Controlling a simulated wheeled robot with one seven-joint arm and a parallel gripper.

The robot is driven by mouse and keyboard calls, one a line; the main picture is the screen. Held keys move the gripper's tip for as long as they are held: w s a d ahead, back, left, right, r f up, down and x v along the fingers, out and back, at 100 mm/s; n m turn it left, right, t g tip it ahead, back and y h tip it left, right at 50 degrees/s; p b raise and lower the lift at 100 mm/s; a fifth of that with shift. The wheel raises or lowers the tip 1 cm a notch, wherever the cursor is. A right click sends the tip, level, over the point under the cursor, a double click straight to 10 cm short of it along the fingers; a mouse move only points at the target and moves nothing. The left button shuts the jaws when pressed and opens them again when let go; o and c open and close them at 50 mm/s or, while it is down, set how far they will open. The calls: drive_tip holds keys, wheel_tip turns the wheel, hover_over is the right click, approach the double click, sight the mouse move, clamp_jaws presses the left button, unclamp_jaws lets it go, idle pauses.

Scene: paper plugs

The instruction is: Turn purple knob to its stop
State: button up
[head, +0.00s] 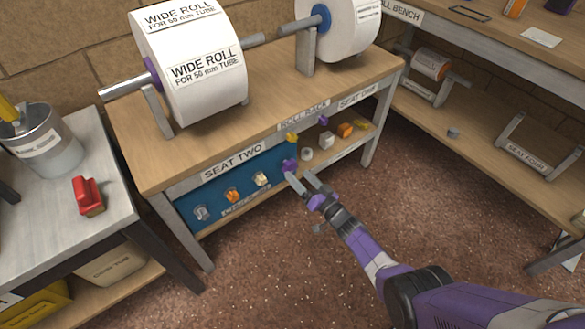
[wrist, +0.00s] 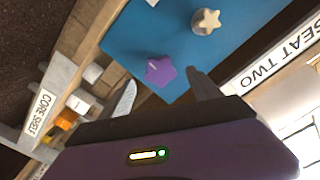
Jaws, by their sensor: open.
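The purple knob (head: 290,165) is at the right end of the blue panel under the roll bench. In the wrist view the purple knob (wrist: 160,71) is star-shaped with a pale mark on it. My gripper (head: 298,175) is open and empty, with its fingertips close to the purple knob. In the wrist view my gripper (wrist: 160,88) has one finger on each side below the knob. Whether a finger touches it, I cannot tell.
The blue panel (wrist: 130,40) also bears a cream knob (head: 261,179), an orange knob (head: 232,195) and a grey knob (head: 201,212). A shelf with small plugs (head: 326,140) lies right of the panel. The floor (head: 270,265) in front is mostly clear.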

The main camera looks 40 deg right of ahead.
sight(292, 169)
drive_tip(key=shift+w, duration=0.1)
drive_tip(key=shift+w+f+b, duration=0.1)
drive_tip(key=shift+w+b, duration=1.2)
drive_tip(key=shift+w, duration=0.6)
drive_tip(key=c, duration=1.4)
drive_tip(key=shift+o, duration=0.2)
drive_tip(key=o, duration=1.4)
drive_tip(key=shift+c, duration=0.2)
